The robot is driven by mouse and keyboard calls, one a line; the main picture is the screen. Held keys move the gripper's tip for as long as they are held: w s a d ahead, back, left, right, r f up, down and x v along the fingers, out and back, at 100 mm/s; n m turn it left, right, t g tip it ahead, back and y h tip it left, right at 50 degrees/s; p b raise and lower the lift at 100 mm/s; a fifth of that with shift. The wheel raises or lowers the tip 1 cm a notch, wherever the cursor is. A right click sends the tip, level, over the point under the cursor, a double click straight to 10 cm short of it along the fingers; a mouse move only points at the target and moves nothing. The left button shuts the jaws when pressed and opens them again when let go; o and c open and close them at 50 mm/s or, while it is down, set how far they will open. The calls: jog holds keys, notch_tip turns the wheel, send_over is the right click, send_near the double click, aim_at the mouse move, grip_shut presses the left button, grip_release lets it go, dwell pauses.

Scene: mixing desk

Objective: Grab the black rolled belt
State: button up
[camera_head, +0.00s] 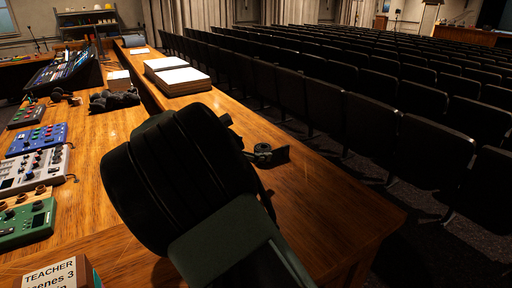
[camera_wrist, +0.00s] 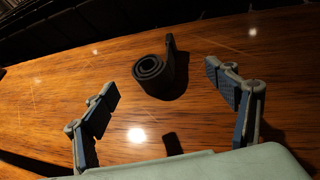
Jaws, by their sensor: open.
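The black rolled belt (camera_wrist: 153,78) rests on the wooden desk in the wrist view, with its spiral end facing the camera and a short loose end standing up at its right. My gripper (camera_wrist: 161,89) is open. Its left finger is left of and nearer than the belt, and its right finger is to the right. The belt lies a little beyond the space between the fingertips, with clear gaps on both sides and no contact. In the head view my dark arm covers much of the desk's middle, and I cannot make out the belt there.
In the head view, stacks of paper (camera_head: 178,78) lie farther along the raised desk ledge. Coloured control boxes (camera_head: 37,139) and a mixing console (camera_head: 66,68) stand at left. A sign box (camera_head: 55,274) is at the front left. Rows of black seats (camera_head: 400,140) line the right.

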aim_at(264, 149)
jog(key=shift+a+f+n, duration=0.2)
jog(key=shift+a+n, duration=0.3)
jog(key=shift+a, duration=0.4)
jog(key=shift+w+a+f+t, duration=0.15)
jog(key=shift+w+a+t, duration=0.05)
jog(key=shift+w+t, duration=0.1)
jog(key=x, duration=0.5)
jog(key=shift+d, duration=0.1)
jog(key=x, duration=0.4)
jog(key=shift+d+f, duration=0.1)
jog(key=shift+d, duration=0.3)
jog(key=shift+w+d+f, duration=0.15)
jog(key=shift+w+f, duration=0.05)
jog(key=shift+w, duration=0.05)
jog(key=c, duration=1.3)
